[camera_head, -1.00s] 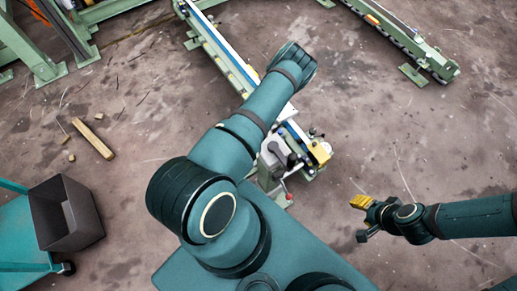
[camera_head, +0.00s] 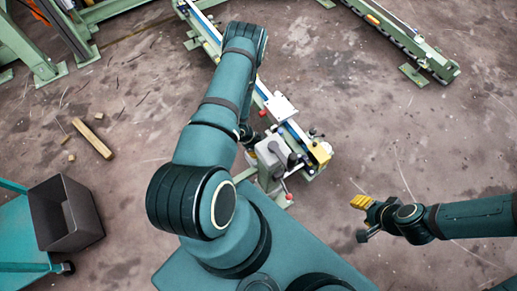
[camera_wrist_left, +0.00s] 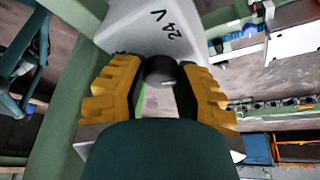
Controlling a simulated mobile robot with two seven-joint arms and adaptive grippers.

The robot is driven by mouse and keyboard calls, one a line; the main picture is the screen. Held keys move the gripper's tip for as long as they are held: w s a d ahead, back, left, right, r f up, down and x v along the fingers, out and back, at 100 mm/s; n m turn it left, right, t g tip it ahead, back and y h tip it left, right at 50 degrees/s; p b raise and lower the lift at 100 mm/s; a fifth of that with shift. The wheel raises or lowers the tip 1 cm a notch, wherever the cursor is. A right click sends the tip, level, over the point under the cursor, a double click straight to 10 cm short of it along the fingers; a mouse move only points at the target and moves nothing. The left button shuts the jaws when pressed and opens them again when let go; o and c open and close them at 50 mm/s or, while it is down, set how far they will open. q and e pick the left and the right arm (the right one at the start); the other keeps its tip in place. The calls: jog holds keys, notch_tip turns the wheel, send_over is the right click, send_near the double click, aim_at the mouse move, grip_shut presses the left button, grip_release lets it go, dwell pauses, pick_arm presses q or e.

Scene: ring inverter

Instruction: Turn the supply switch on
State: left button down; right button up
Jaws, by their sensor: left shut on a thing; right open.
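A grey box marked "24 V" (camera_wrist_left: 150,28) fills the top of the left wrist view. A dark round knob (camera_wrist_left: 160,70) sticks out from it, taken to be the supply switch. My left gripper (camera_wrist_left: 158,88) has its yellow fingers shut on this knob, one on each side. In the head view the grey box (camera_head: 269,158) stands at the near end of the rail, and my left arm hides most of the left gripper and the knob. The knob's on or off position cannot be read. My right gripper (camera_head: 361,219) is open and empty, to the right, well away from the box.
A green rail (camera_head: 207,35) with a blue strip runs up and left from the box. A yellow block (camera_head: 319,153) and a red-knobbed lever (camera_head: 289,196) are close by. A dark open bin (camera_head: 66,212) stands at left. The floor at right is largely clear.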

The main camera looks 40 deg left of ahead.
pick_arm(q)
jog(key=shift+d+n+t+y, duration=0.1)
jog(key=shift+n+t+y, duration=0.35)
jog(key=shift+n, duration=1.25)
jog(key=c, duration=0.6)
grip_release()
jog(key=shift+v, duration=4)
jog(key=shift+s+f, duration=0.1)
